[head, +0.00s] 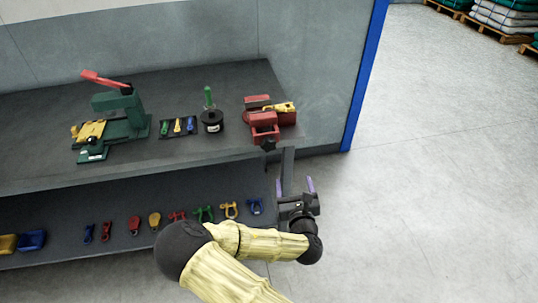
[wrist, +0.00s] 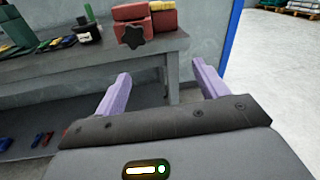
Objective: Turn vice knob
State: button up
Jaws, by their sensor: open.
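The red vice (head: 262,122) stands at the right end of the grey bench top, with a yellow piece (head: 280,107) at its jaws. Its dark star-shaped knob (head: 268,145) faces the front edge of the bench. In the wrist view the knob (wrist: 133,37) shows above and ahead of my fingers, on the front of the red vice (wrist: 130,13). My gripper (head: 296,186) is open and empty, in front of and below the knob, near the right end of the bench. Its two purple fingers (wrist: 161,88) are wide apart and touch nothing.
A green press with a red lever (head: 118,102), a small tray of coloured tools (head: 179,126) and a black holder with a green handle (head: 211,120) stand left of the vice. Several coloured shackles (head: 204,213) lie on the lower shelf. The floor to the right (head: 440,160) is clear.

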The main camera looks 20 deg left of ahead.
aim_at(269, 146)
jog(key=a+n+y, duration=0.1)
jog(key=s+a+n, duration=0.1)
jog(key=a+n+y, duration=0.1)
jog(key=shift+s+a+n+g+y, duration=0.1)
jog(key=shift+s+n+g+y, duration=0.2)
jog(key=shift+s+n, duration=0.1)
jog(key=p+x, duration=0.2)
jog(key=x, duration=1.5)
jog(key=shift+w+p, duration=0.3)
jog(key=shift+p, duration=0.05)
jog(key=c, duration=1)
